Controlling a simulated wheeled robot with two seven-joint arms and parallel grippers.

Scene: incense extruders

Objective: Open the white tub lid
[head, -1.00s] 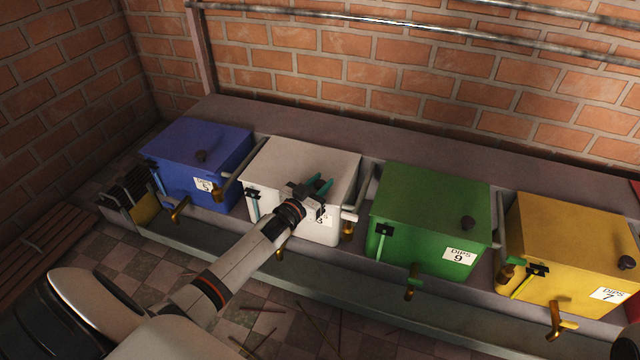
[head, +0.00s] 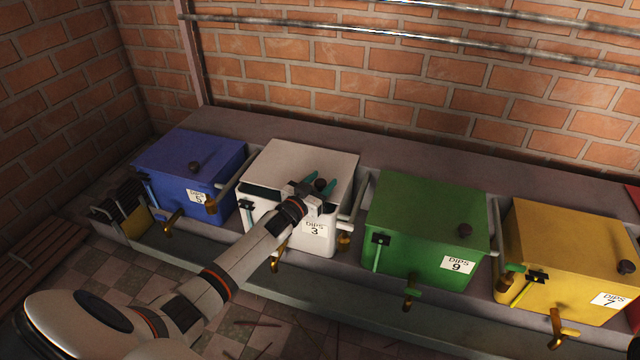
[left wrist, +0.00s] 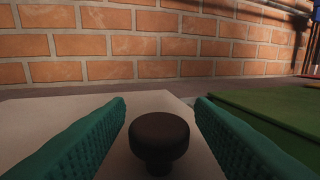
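The white tub (head: 290,235) stands second from the left, with a "DIPS 3" label. Its lid (head: 300,160) is raised a little, with a dark gap under its front edge. A dark round knob (head: 320,184) sits on the lid near the front right and also shows in the left wrist view (left wrist: 159,138). My left gripper (head: 318,183) is at the knob, its teal fingers on either side of it. In the wrist view the fingers are spread, with narrow gaps beside the knob. My right gripper is not in view.
A blue tub (head: 185,165) stands to the left, a green tub (head: 415,210) and a yellow tub (head: 560,235) to the right, all with lids down. Metal pipes (head: 420,35) run along the brick wall behind. The space above the lids is clear.

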